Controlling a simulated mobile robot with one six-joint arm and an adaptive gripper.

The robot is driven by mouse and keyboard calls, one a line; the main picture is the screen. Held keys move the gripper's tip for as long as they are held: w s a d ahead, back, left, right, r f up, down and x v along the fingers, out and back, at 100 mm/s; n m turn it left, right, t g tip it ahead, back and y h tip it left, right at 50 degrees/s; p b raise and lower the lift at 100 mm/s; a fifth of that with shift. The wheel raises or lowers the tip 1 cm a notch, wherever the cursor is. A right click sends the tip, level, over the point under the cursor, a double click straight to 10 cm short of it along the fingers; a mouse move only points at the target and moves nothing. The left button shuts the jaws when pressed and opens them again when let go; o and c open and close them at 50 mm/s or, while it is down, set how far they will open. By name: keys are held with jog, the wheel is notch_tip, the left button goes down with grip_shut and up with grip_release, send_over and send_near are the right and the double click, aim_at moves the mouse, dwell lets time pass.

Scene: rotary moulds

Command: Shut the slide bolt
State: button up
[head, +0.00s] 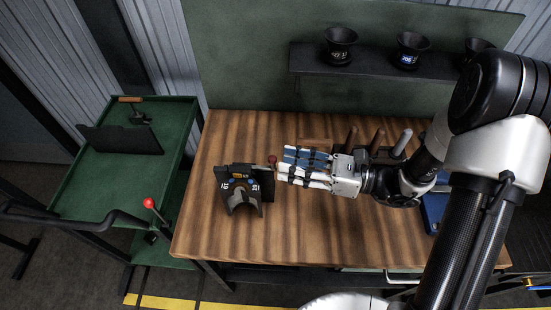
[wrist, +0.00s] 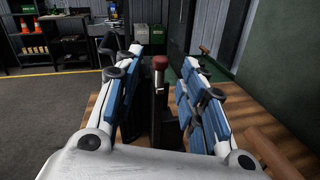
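A dark fixture (head: 240,187) with a curved front and an upright back plate stands on the wooden table (head: 205,225). A dark red round knob (head: 272,160) sits at its right side, and I take it to be the slide bolt's handle. My gripper (head: 281,164) reaches in from the right with its fingertips close beside the knob. The gripper is open and empty.
Several upright pegs (head: 378,140) stand behind my gripper. A shelf (head: 310,70) with dark cups is on the back panel. A green cart (head: 75,185) stands left, with a red-knobbed lever (head: 149,203) nearby. The table's front middle is clear.

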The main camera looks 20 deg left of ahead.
jog(key=d, duration=0.6)
jog(key=shift+d, duration=0.4)
dwell(0.3)
jog(key=s+d+r+n+g+h, duration=0.1)
jog(key=s+r+n+g+h, duration=0.15)
jog(key=s+n+h, duration=0.3)
jog(key=s+d+r+n+g+h, duration=0.1)
jog(key=s+d+r+n+h, duration=0.1)
jog(key=s+r+n+h, duration=0.3)
jog(key=s+d+r+n+t+h, duration=0.1)
jog(key=d+r+n+t+h, duration=0.1)
jog(key=d, duration=0.4)
jog(key=s+d+r+n+t+h, duration=0.2)
jog(key=d+n+t+h, duration=0.3)
jog(key=d+n+t, duration=0.1)
jog(key=shift+s+n+t+b, duration=0.3)
jog(key=shift+n+t, duration=0.15)
jog(key=shift+n, duration=0.2)
jog(key=shift+h, duration=0.25)
jog(key=shift+c, duration=0.4)
